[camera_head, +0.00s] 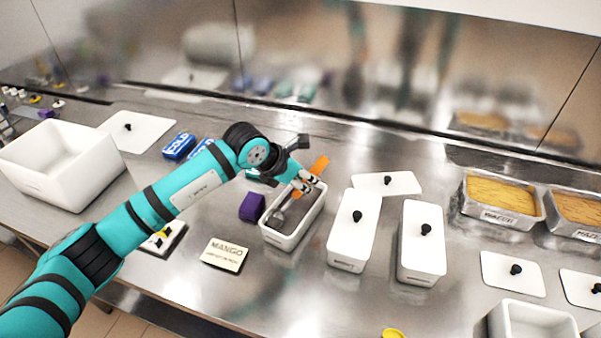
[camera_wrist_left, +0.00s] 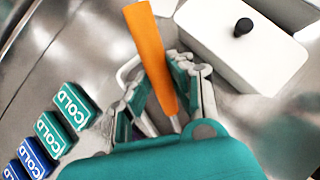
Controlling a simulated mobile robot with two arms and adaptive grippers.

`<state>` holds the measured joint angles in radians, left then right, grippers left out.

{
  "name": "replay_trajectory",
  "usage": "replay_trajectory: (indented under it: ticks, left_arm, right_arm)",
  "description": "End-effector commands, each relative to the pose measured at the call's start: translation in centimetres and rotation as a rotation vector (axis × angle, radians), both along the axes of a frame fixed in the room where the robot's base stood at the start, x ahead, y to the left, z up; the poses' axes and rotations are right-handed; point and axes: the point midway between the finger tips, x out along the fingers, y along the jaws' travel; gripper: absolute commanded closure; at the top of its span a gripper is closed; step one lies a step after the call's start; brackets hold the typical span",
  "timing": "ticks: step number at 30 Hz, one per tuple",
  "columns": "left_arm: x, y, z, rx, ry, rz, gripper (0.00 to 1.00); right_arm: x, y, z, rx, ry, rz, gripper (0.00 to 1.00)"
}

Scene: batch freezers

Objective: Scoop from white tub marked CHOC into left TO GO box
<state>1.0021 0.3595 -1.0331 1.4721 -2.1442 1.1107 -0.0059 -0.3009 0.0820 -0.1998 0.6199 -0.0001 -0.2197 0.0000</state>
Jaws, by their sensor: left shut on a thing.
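My left gripper (camera_head: 307,183) is shut on the orange handle of a scoop (camera_head: 320,165). The handle also shows between the fingers in the left wrist view (camera_wrist_left: 150,50). The scoop's metal end reaches down into an open white tub (camera_head: 293,240), and the gripper is over the tub's far end. The tub's inside looks grey, and its front label is too small to read. Two lidded white tubs (camera_head: 353,240) (camera_head: 422,250) stand to its right, their labels unreadable. I cannot make out a TO GO box. My right gripper is not in view.
A purple block (camera_head: 252,207) and a MANGO card (camera_head: 225,253) lie left of the open tub. Blue COLD packs (camera_head: 179,147) lie behind my arm. A loose white lid (camera_head: 387,184) lies behind the lidded tubs. A big white bin (camera_head: 60,165) stands left; metal pans (camera_head: 500,200) stand right.

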Motion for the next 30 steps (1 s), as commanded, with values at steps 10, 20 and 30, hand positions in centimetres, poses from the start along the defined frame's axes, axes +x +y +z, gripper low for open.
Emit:
replay_trajectory:
  ticks: [10, 20, 30]
  left_arm:
    - [1.1, -1.3, -0.9, 0.14, 0.106, 0.001, 1.0]
    - [1.5, -2.0, 1.3, 0.137, 0.106, 0.001, 1.0]
    - [2.5, -3.4, 2.9, 0.231, 0.177, 0.0, 1.0]
  right_arm:
    - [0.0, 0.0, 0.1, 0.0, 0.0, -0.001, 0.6]
    - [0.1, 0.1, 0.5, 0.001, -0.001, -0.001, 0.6]
    - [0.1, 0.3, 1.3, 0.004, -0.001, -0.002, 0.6]
